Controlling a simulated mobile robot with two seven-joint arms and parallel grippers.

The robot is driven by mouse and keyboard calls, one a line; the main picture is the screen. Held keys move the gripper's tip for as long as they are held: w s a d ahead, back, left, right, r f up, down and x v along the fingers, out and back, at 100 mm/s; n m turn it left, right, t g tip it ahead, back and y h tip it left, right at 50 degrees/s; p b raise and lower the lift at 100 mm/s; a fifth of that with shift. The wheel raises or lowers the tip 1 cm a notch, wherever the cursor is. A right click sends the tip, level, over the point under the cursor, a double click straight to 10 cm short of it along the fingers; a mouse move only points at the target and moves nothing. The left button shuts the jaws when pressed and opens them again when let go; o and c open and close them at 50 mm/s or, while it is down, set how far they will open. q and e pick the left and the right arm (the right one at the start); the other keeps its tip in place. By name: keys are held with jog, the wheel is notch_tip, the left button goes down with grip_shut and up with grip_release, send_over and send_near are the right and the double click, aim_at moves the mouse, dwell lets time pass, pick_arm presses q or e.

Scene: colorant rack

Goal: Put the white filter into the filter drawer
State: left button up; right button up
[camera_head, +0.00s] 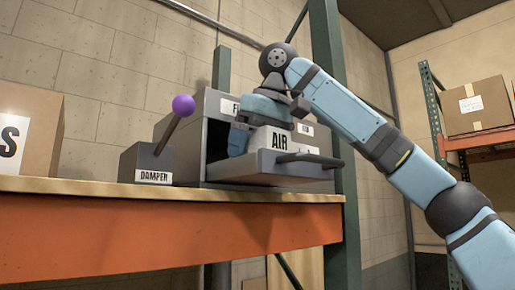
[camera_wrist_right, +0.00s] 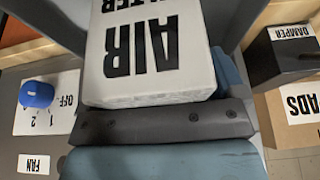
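The white filter (camera_head: 278,140), a block lettered AIR, sits at the open filter drawer (camera_head: 265,178) of the grey housing in the head view. Its lower front is behind the drawer's front and dark handle (camera_head: 310,160). My right gripper (camera_head: 264,125) comes down on the filter from above, with a blue finger along its left side. In the wrist view the filter (camera_wrist_right: 155,55) lies against the dark palm bar, with a blue finger beside its right edge. The gripper looks shut on it; the other finger is hidden. My left gripper is not in view.
A damper box (camera_head: 147,165) with a purple-knobbed lever (camera_head: 183,106) stands left of the housing on the orange-fronted shelf (camera_head: 170,235). A cardboard box (camera_head: 30,130) stands further left. The wrist view shows a blue fan knob (camera_wrist_right: 37,94).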

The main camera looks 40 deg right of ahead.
jog(key=v, duration=1.2)
jog(key=shift+r, duration=0.25)
dwell(0.3)
